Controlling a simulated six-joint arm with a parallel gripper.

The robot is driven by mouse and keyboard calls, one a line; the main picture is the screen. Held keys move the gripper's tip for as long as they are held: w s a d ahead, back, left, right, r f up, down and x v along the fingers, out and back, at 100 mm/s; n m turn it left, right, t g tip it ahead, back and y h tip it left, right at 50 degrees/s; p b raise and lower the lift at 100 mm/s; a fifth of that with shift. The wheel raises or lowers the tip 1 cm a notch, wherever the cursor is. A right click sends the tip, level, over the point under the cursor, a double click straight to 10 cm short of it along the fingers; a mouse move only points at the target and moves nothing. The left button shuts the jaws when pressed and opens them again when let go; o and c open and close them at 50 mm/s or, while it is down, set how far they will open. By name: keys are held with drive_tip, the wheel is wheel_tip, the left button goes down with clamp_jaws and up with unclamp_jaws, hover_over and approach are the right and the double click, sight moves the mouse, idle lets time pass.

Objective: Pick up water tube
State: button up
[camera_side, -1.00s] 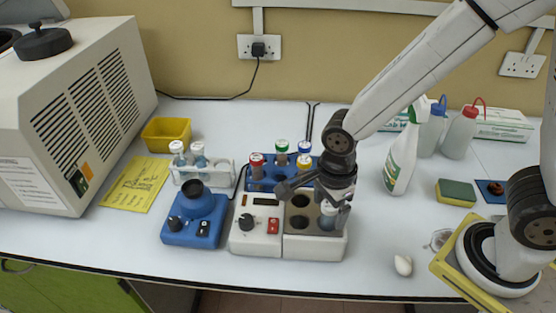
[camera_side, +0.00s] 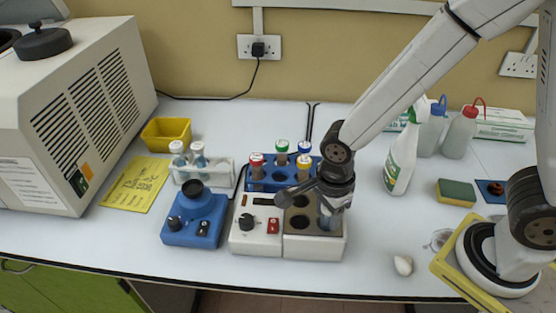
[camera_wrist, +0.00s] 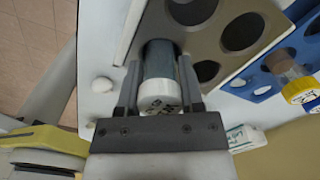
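The water tube (camera_wrist: 160,80) is a bluish tube with a white cap carrying dark writing. It stands in a front hole of the grey-topped heater block (camera_wrist: 127,38). In the side view the tube (camera_side: 328,216) is mostly hidden by my gripper, only its lower part showing. My gripper (camera_wrist: 160,82) is around the tube in the wrist view, one finger on each side, with narrow gaps showing beside the tube body. It appears open. In the side view my gripper (camera_side: 333,205) is low over the block's right side.
A blue rack (camera_side: 262,180) with several capped tubes stands behind the block. A blue mixer (camera_side: 193,232) is to the left. A spray bottle (camera_side: 401,160) and a sponge (camera_side: 455,192) are to the right. A small white object (camera_side: 403,265) lies near the front edge.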

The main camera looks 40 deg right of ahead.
clamp_jaws()
drive_tip(key=shift+r, duration=0.15)
drive_tip(key=shift+r, duration=4.9)
